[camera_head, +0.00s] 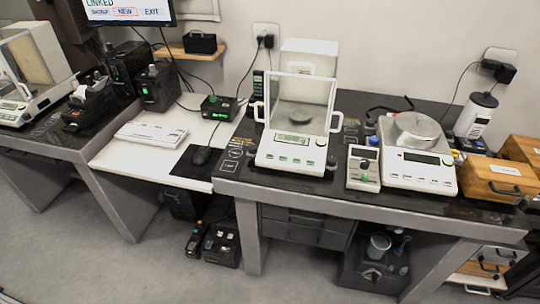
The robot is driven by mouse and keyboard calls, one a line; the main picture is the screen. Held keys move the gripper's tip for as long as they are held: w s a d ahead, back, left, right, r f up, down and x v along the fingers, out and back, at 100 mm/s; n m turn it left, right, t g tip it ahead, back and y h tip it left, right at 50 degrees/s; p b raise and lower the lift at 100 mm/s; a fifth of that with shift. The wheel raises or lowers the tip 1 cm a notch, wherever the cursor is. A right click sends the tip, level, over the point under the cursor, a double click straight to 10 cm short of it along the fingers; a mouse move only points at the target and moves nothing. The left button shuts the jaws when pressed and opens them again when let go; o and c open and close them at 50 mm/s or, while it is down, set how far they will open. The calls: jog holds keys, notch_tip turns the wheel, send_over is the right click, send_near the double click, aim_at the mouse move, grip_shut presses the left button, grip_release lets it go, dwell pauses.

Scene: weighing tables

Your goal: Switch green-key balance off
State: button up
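A white balance (291,151) with a clear draft shield and side handles stands on the middle dark tabletop. Its front panel has a row of small green keys (290,160) and a round green spot near the right corner. A grey pan shows inside the shield. I cannot read any display on it, so I cannot tell if it is on. Another shielded balance (28,88), partly cut off, stands at the far left with a small greenish display. A third balance (418,160) with an open round pan and dark display stands at the right. My gripper is not in view.
A small control box (363,166) with a green knob stands between the middle and right balances. Wooden boxes (497,180) stand far right. Grey floor lies in front.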

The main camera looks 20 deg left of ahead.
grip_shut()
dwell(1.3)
